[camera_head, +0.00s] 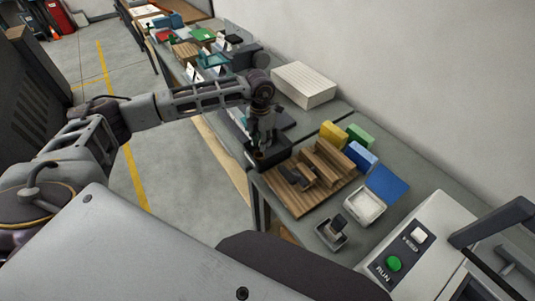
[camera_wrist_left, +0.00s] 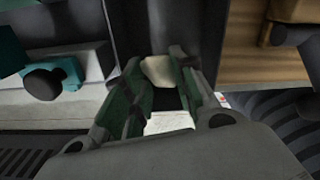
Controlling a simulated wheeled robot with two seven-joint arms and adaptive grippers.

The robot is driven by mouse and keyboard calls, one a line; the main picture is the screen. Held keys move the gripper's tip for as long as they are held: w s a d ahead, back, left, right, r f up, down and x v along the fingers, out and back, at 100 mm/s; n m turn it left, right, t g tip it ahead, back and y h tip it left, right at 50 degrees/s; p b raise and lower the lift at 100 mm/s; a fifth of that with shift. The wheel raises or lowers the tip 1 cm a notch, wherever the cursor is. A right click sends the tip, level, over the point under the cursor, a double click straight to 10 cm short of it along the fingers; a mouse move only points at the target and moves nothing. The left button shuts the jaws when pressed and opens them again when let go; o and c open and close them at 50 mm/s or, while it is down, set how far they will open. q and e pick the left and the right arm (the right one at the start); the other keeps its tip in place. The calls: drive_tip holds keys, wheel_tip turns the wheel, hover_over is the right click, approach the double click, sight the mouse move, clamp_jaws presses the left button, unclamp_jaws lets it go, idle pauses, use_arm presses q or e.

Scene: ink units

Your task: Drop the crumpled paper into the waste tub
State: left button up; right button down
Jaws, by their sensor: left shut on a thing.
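My left gripper (camera_head: 264,138) reaches down at the dark waste tub (camera_head: 279,154) on the bench's near edge. In the left wrist view my left gripper (camera_wrist_left: 160,62) is shut on the crumpled paper (camera_wrist_left: 157,71), a small cream lump between the fingertips. The dark walls of the tub (camera_wrist_left: 191,28) show behind and around the fingers. A white patch lies lower between the fingers; I cannot tell what it is. In the head view the paper is hidden by the gripper. My right gripper is not in view.
Right of the tub, a wooden rack (camera_head: 322,166) stands close by, with yellow (camera_head: 333,134), green (camera_head: 360,136) and blue (camera_head: 361,156) blocks behind it. A white open box (camera_head: 364,207) and a machine with a green button (camera_head: 394,264) are nearer.

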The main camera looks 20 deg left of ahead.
use_arm(q)
drive_tip(key=o, duration=0.8)
drive_tip(key=shift+c, duration=0.2)
wheel_tip(320, 180, up, 12)
idle(0.6)
idle(0.9)
